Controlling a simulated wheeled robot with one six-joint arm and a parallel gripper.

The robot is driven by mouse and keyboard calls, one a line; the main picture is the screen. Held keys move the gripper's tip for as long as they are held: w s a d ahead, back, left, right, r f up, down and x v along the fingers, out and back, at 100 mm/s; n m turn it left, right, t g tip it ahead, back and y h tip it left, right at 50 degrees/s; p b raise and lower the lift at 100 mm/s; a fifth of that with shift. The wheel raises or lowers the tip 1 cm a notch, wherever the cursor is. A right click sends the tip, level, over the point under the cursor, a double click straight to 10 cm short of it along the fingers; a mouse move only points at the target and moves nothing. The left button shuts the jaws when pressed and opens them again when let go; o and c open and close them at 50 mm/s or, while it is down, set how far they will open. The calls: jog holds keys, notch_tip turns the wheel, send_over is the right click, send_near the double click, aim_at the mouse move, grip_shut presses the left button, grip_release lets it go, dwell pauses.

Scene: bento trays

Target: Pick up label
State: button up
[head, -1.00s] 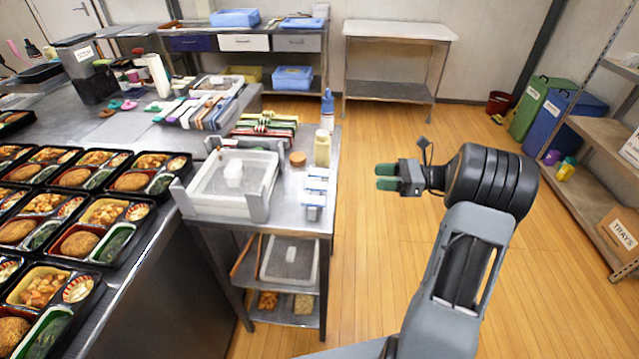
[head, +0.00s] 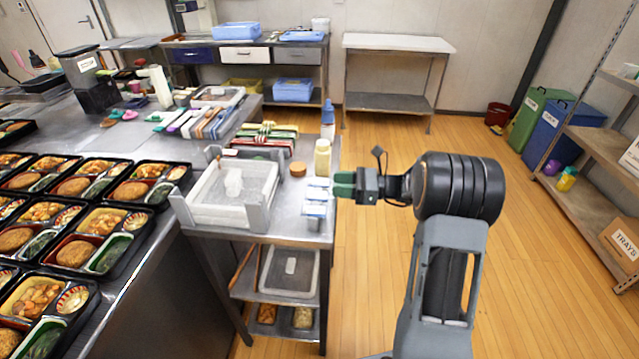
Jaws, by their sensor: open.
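Small white and blue pieces (head: 314,208), which look like labels, lie at the right edge of the small metal side table (head: 262,228). They are too small to read or tell apart clearly. My gripper (head: 342,187) has green fingertips that point left. In the picture it is just right of the pieces, at the table's right edge. It is open, with nothing seen between its fingers. I cannot tell its exact height above the table.
A cream bottle (head: 322,158), a blue-capped bottle (head: 328,120) and a brown round lid (head: 298,169) stand behind the pieces. Filled bento trays (head: 100,258) line the counter. Floor right is open.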

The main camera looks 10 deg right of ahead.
jog(key=shift+x, duration=0.85)
jog(key=c, duration=0.6)
jog(key=shift+o, duration=0.2)
